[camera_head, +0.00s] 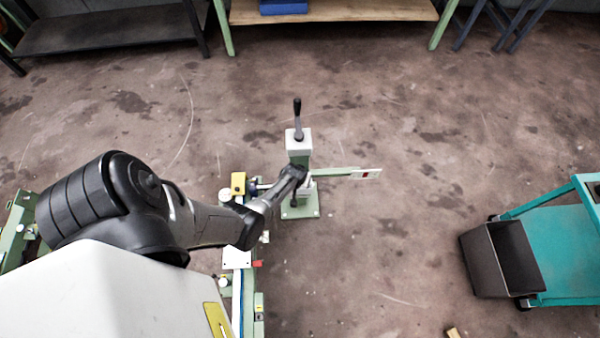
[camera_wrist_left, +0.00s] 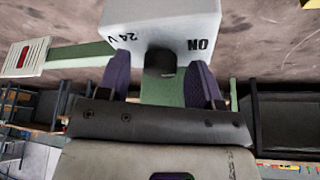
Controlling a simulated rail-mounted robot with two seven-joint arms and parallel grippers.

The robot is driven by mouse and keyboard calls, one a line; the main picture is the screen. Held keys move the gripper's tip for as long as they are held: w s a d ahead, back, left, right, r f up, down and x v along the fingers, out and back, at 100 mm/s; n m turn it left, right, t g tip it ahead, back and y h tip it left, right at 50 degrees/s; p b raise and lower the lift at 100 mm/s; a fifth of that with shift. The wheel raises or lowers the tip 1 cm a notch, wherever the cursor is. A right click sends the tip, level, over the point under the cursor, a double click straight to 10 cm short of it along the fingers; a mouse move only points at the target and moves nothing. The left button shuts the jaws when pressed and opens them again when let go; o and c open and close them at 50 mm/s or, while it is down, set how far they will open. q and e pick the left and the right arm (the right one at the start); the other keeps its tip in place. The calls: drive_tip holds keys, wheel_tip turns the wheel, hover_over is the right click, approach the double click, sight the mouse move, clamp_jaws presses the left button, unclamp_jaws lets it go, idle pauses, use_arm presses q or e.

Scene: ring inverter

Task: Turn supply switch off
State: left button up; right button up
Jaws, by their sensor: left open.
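The supply switch box is a white box (camera_head: 298,143) on a green post, with a black lever (camera_head: 297,112) on its far side in the head view. In the left wrist view the white box (camera_wrist_left: 165,20) fills the top middle and bears "24 V" and "ON", upside down. A short black knob (camera_wrist_left: 160,63) shows at its lower edge. My left gripper (camera_head: 300,177) is just on the near side of the box. In the wrist view its two fingers (camera_wrist_left: 162,82) are open, one on each side of the knob. Contact with the knob cannot be told. My right gripper is not in view.
A green arm with a white plate and red mark (camera_head: 367,174) sticks out right of the post. A yellow box (camera_head: 238,183) is close to my left arm. A black bin (camera_head: 497,260) and teal cart (camera_head: 560,250) stand at right. Floor between is mostly clear.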

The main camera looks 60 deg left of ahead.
use_arm(q)
drive_tip(key=shift+s+d+r+p, duration=0.1)
drive_tip(key=shift+d+r+p, duration=0.05)
drive_tip(key=shift+r+p, duration=0.35)
drive_tip(key=p+v, duration=0.6)
drive_tip(key=v, duration=0.6)
drive_tip(key=shift+s+d+r+p, duration=0.2)
drive_tip(key=shift+r+p, duration=0.1)
drive_tip(key=shift+p, duration=0.1)
drive_tip(key=shift+a, duration=0.1)
